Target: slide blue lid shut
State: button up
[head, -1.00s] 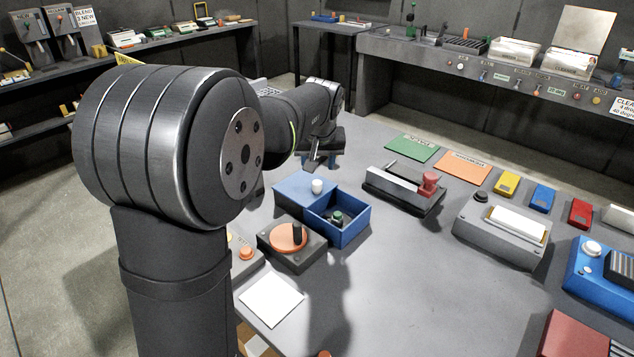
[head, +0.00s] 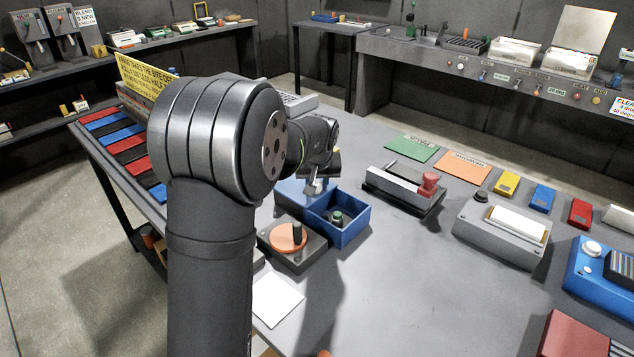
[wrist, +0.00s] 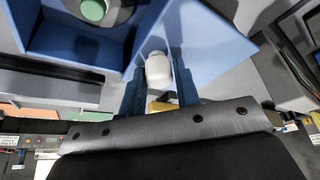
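The blue box (head: 345,234) stands on the bench, its right compartment uncovered with a dark, green-topped item (head: 336,218) inside. The blue lid (head: 287,196) covers the left part; it also shows in the wrist view (wrist: 215,45). A white knob (wrist: 158,70) sits on the lid. My gripper (head: 313,188) is low over the lid, hiding the knob in the head view. In the wrist view my gripper's fingers (wrist: 159,84) stand either side of the knob and look slightly apart from it; contact is not clear.
A turntable device with an orange disc (head: 287,238) stands close in front of the box. A grey device with a red knob (head: 404,190) stands to its right. A white sheet (head: 277,298) lies near the front edge. The bench middle is clear.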

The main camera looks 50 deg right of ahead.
grip_shut()
jog(key=s, duration=1.2)
jog(key=shift+s, duration=0.15)
jog(key=shift+o, duration=1.6)
grip_release()
jog(key=shift+s, duration=0.15)
jog(key=shift+o, duration=0.7)
jog(key=v, duration=1.7)
jog(key=shift+r, duration=0.2)
jog(key=shift+f, duration=0.1)
